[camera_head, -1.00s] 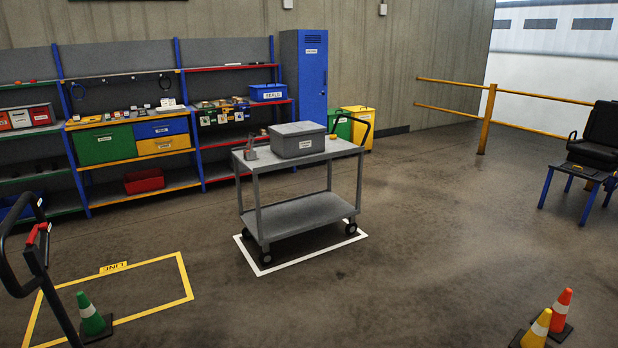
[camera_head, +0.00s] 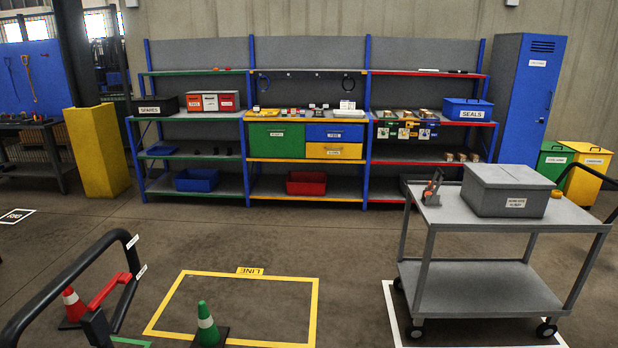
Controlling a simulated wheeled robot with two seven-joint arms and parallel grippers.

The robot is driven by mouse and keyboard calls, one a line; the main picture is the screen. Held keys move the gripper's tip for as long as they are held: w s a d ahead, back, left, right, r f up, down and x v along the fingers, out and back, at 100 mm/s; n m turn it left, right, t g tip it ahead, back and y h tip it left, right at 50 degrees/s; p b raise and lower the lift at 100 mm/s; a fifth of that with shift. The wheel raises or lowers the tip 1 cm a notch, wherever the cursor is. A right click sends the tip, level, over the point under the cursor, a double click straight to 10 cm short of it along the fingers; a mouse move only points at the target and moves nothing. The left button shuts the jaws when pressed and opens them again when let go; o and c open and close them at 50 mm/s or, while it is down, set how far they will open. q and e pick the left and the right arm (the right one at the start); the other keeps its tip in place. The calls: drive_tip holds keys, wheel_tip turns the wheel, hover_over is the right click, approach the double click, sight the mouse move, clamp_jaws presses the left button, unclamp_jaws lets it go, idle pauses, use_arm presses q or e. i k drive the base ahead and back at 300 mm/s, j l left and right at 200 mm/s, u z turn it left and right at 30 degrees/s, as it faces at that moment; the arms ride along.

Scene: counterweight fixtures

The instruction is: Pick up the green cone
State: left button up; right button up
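The green cone (camera_head: 207,326) with a white band stands upright on a dark base at the bottom of the head view. It is at the front edge of the yellow floor outline (camera_head: 316,300), partly over its line. The bottom of its base is close to the frame's lower edge. Neither of my grippers shows in this view.
A grey cart (camera_head: 480,285) with a grey box stands right. Shelving (camera_head: 250,180) lines the back wall. The floor inside the yellow outline is clear.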

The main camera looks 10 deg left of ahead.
sight(207, 335)
drive_tip(key=i+u, duration=0.1)
drive_tip(key=i, duration=0.65)
drive_tip(key=i+u, duration=0.1)
drive_tip(key=i, duration=0.65)
drive_tip(key=i+l+u, duration=0.1)
drive_tip(key=i, duration=0.6)
drive_tip(key=l, duration=0.05)
